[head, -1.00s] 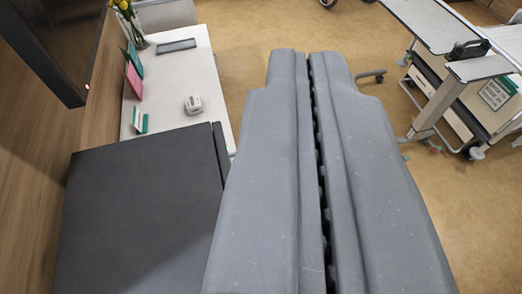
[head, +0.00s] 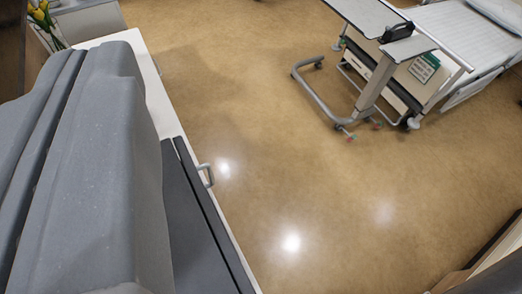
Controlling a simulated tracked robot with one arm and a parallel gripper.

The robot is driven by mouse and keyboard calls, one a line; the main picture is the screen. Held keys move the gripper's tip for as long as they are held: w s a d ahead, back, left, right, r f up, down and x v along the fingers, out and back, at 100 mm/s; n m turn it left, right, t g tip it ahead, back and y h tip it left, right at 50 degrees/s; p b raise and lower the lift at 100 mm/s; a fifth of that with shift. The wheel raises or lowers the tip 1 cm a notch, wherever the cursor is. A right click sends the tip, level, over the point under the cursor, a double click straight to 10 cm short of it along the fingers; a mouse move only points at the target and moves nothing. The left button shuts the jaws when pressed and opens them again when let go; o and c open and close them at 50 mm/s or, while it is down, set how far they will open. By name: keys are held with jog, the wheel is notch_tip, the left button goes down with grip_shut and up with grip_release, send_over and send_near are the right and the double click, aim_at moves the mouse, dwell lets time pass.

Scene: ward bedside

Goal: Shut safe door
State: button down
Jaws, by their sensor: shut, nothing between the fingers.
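The safe (head: 188,225) is a dark grey box at the lower left, on a white cabinet top. Its door (head: 215,218) shows as a narrow dark slab along the safe's right side. A thin dark line runs between door and body; I cannot tell whether the door is fully shut. My gripper (head: 85,60) fills the left of the view, its grey fingers together and empty. It hides much of the safe. I cannot tell whether it touches the safe or the door.
The white cabinet (head: 149,75) has metal handles (head: 205,174) on its right side. Yellow flowers (head: 42,15) stand at the top left. An overbed table (head: 360,15) and a bed (head: 470,40) are at the upper right. The floor (head: 300,190) between is clear.

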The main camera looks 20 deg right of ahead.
jog(key=w+d+f+m+t+h+b, duration=0.1)
jog(key=w+d+f+m+h, duration=0.2)
jog(key=w+d, duration=0.55)
jog(key=w+d+f+m+t+b, duration=0.1)
jog(key=w+d+f+m, duration=0.1)
jog(key=w+d+f, duration=0.45)
jog(key=w+d+f+m+y, duration=0.2)
jog(key=w+d+f, duration=0.6)
jog(key=w+f, duration=0.25)
jog(key=w+d+f+m+y+b, duration=0.1)
jog(key=d+f+y, duration=0.1)
jog(key=f, duration=0.7)
jog(key=w+d+f+y+b, duration=0.1)
jog(key=f+y, duration=0.1)
jog(key=f, duration=0.7)
jog(key=s+f+m+g+y+b, duration=0.1)
jog(key=s+f+m+y, duration=0.2)
jog(key=f, duration=0.7)
jog(key=s+f+g+y, duration=0.1)
jog(key=s+f+y, duration=0.35)
jog(key=f, duration=0.45)
jog(key=w+a+b, duration=0.3)
jog(key=w+a, duration=0.5)
jog(key=a, duration=0.2)
jog(key=shift+w+f+h, duration=0.15)
jog(key=shift+w+h, duration=0.15)
jog(key=shift+h, duration=0.05)
